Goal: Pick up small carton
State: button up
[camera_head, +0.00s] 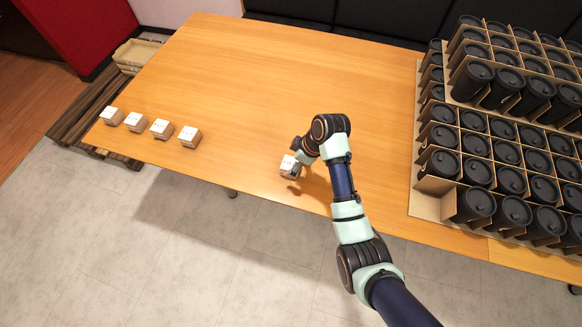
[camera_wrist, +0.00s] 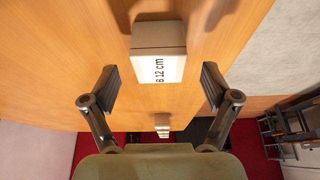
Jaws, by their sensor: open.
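A small carton (camera_head: 288,164) with a white top and brown sides sits on the wooden table near its front edge. In the wrist view the carton (camera_wrist: 158,68) shows black lettering "B 12 cm" on its white face. My gripper (camera_wrist: 160,88) is open, with one finger on each side of the carton and visible gaps to both. In the head view my gripper (camera_head: 297,160) is at the carton and partly covers it. I cannot tell whether the carton touches the gripper. Several similar cartons (camera_head: 161,128) stand in a row at the table's left.
A large divided box (camera_head: 430,205) full of black lidded cups (camera_head: 473,204) fills the table's right end. The middle and back of the table (camera_head: 240,75) are clear. A wicker basket (camera_head: 135,52) and a dark slatted wooden piece (camera_head: 85,115) lie beyond the left edge.

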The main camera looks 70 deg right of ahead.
aim_at(292, 164)
jog(key=b+x, duration=0.1)
jog(key=x, duration=0.2)
jog(key=shift+w+f, duration=0.2)
jog(key=shift+f, duration=0.15)
jog(key=c, duration=1.3)
notch_tip(292, 164, up, 20)
jog(key=p, duration=0.7)
jog(key=shift+r, duration=0.1)
